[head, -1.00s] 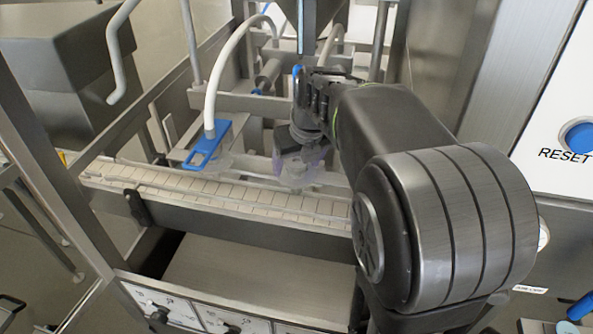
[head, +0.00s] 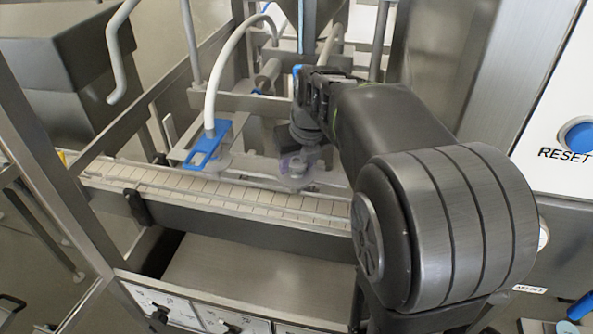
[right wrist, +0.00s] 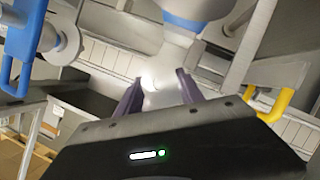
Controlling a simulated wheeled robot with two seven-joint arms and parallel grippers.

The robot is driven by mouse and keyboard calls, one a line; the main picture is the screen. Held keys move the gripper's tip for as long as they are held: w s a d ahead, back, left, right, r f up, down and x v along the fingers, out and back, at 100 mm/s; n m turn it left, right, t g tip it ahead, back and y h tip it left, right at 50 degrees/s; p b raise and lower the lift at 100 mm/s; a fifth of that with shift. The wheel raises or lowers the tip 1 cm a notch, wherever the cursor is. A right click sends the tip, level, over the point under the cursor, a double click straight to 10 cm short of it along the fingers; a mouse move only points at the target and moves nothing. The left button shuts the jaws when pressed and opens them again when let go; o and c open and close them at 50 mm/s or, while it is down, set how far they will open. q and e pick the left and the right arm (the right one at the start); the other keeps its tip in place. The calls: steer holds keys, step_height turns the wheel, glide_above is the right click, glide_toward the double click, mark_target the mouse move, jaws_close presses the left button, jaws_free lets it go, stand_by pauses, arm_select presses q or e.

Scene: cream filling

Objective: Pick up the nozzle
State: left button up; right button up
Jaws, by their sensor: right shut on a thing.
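My right gripper (right wrist: 160,90) has two purple fingers, shut on a whitish, see-through nozzle (right wrist: 160,98) in the right wrist view. In the head view the right gripper (head: 290,163) is low over the back edge of the conveyor, partly hidden by its own wrist, with the pale nozzle (head: 297,180) at its fingers. A second pale nozzle (head: 217,162) sits to the left, by a blue handle (head: 207,146) and a white hose (head: 216,78). My left gripper is not in view.
A conveyor (head: 215,188) of pale slats with metal rails runs across the front. Metal posts and frame bars stand around the work area. A white panel with a blue RESET button (head: 579,137) is at the right. A lower metal surface (head: 250,272) is clear.

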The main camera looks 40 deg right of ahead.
jaws_close()
steer(key=shift+r, duration=0.1)
step_height(320, 180, up, 18)
stand_by(0.6)
stand_by(0.6)
